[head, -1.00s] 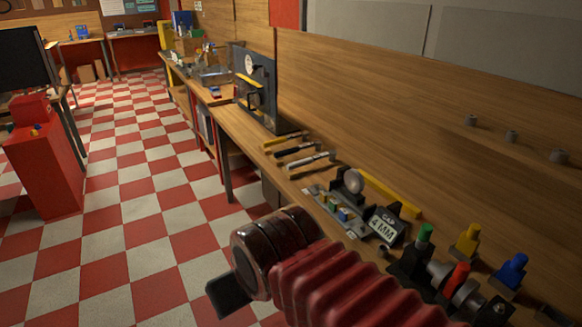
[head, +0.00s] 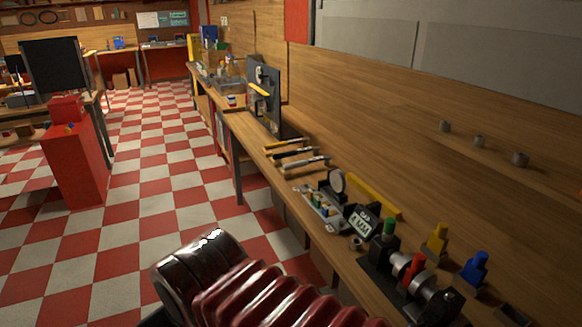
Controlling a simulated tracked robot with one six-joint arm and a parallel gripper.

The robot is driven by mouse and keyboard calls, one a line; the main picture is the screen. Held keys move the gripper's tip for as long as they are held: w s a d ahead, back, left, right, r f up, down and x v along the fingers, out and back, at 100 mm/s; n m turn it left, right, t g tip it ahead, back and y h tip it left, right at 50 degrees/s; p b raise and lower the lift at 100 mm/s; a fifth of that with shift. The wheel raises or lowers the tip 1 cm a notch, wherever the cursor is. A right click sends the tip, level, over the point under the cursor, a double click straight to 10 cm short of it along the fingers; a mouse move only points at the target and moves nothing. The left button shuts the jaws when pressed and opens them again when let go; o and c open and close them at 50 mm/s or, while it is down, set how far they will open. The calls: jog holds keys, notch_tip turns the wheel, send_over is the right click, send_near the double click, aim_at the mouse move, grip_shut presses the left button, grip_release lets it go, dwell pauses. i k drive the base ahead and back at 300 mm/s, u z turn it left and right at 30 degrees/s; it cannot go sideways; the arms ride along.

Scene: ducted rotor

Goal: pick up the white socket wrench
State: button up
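Several slim hand tools lie side by side on the long wooden bench. The nearest one, a pale, whitish tool (head: 305,165), may be the white socket wrench, but it is too small to be sure. Beside it lie a dark-headed tool (head: 292,154) and a yellowish-handled tool (head: 284,143). My gripper (head: 154,318) is mostly cut off at the lower edge, below my dark wrist and red ribbed arm. It is over the floor side of the bench, apart from the tools. Its fingers are not clear.
A dark upright panel (head: 268,100) stands beyond the tools. Nearer are a tray with a round disc (head: 337,181), a small display (head: 362,219), a yellow bar (head: 374,194) and a shaft fixture (head: 409,272). A red cabinet (head: 76,165) stands left; checkered floor between is clear.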

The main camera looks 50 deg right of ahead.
aim_at(327, 158)
jog(key=z, duration=0.15)
jog(key=i, duration=1.6)
jog(key=z, duration=0.4)
jog(key=i, duration=0.7)
jog(key=z, duration=0.6)
jog(key=i, duration=0.65)
jog(key=z, duration=1)
jog(key=i, duration=0.85)
jog(key=z, duration=0.55)
